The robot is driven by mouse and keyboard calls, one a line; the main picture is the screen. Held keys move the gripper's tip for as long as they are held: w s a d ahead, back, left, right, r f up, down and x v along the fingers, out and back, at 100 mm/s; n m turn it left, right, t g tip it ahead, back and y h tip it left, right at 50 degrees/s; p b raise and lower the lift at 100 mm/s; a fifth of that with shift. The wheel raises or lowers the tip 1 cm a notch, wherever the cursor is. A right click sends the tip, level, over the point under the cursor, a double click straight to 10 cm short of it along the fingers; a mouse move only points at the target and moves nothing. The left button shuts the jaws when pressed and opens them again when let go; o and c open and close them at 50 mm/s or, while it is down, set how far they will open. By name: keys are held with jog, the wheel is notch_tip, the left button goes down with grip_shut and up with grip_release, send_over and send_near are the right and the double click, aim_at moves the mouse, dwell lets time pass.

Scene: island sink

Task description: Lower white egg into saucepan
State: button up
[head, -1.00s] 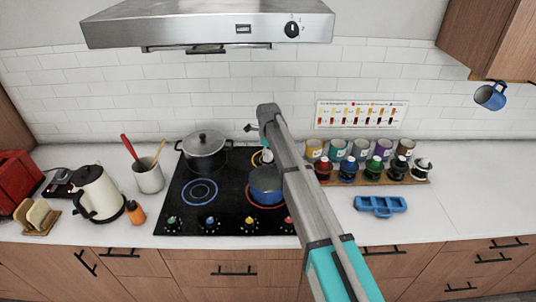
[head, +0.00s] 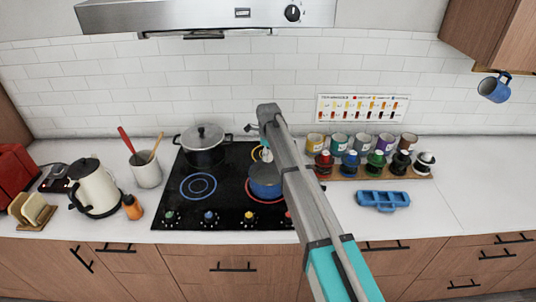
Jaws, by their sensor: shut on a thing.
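The blue saucepan (head: 264,184) sits on the red-ringed right front burner of the black cooktop (head: 208,183). My arm reaches over it from the lower right and covers its right side. My gripper (head: 265,156), small and partly hidden behind my arm, is at the pan's back rim, seemingly above the pan. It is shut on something. A small pale patch shows there, but I cannot make out the white egg's outline. The inside of the pan is too small and covered to read.
A lidded dark pot (head: 204,148) stands on the back left burner. A blue tray (head: 383,201) lies on the right counter, before a rack (head: 385,174) of coloured items and several cups. A kettle (head: 94,187) and utensil crock (head: 147,170) stand left.

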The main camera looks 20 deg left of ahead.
jog(key=shift+f+b, duration=2.75)
jog(key=shift+f, duration=0.1)
jog(key=shift+f+b, duration=2.55)
jog(key=shift+f, duration=0.05)
dwell(2.0)
jog(key=o, duration=0.8)
